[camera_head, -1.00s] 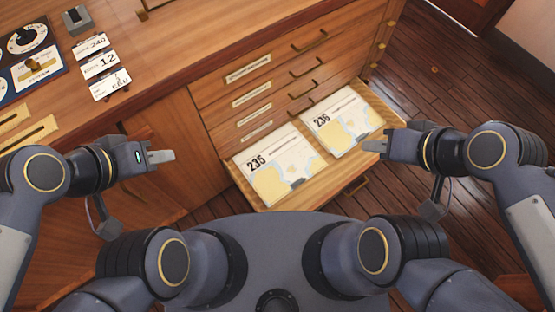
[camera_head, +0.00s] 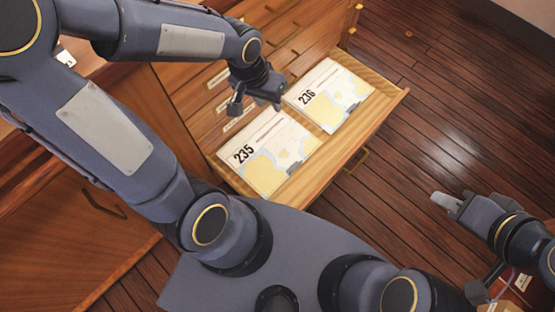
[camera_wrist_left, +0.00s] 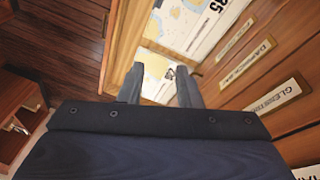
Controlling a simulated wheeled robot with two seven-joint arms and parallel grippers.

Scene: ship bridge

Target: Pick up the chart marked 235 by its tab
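The chart marked 235 (camera_head: 268,160) lies flat in the nearer part of the open drawer (camera_head: 340,168). In the left wrist view it shows at the top (camera_wrist_left: 188,22), its number cut off by the frame. My left gripper (camera_head: 277,100) is above the drawer, between the two charts and near the cabinet side. In the left wrist view its two fingers (camera_wrist_left: 162,88) are apart, with part of a white chart visible between and below them. I cannot make out a tab on chart 235. My right gripper (camera_head: 447,203) is over the floor, right of the drawer.
The chart marked 236 (camera_head: 332,98) lies beside chart 235, farther along the drawer. Labelled closed drawers (camera_wrist_left: 238,62) rise behind the open one. The wooden floor (camera_head: 440,110) right of the drawer is clear.

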